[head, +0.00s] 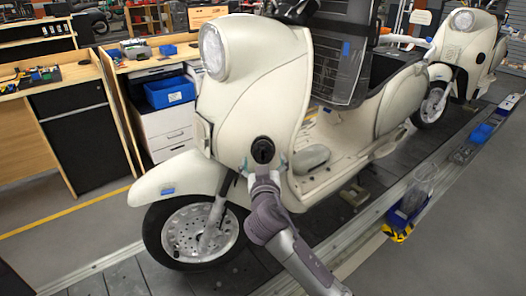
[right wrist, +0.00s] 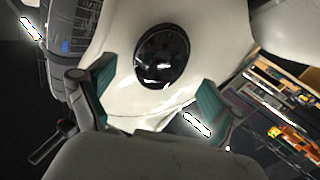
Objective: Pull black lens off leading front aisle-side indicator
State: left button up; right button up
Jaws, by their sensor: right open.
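The leading scooter (head: 262,80) is cream and stands on the slat conveyor. The black lens (head: 263,150) is a round dark cap on its front panel, on the aisle side. In the right wrist view the glossy black lens (right wrist: 162,57) sits on the cream panel, between and beyond the fingertips. My right gripper (head: 264,172) is just below the lens in the head view. Its fingers (right wrist: 155,95) are open with teal pads and hold nothing. Whether a fingertip touches the panel I cannot tell. My left gripper is not in view.
A second cream scooter (head: 467,45) stands behind on the line. A rail with a blue bin (head: 407,212) runs along the aisle side. Wooden desks and a blue tray (head: 169,92) are at the left. Grey floor is free at lower left.

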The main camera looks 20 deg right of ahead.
aim_at(263, 154)
jog(key=shift+x, duration=1.6)
jog(key=c, duration=1.2)
jog(key=shift+o, duration=0.2)
jog(key=shift+s+f, duration=0.1)
jog(key=shift+s+a, duration=0.1)
jog(key=shift+s, duration=0.2)
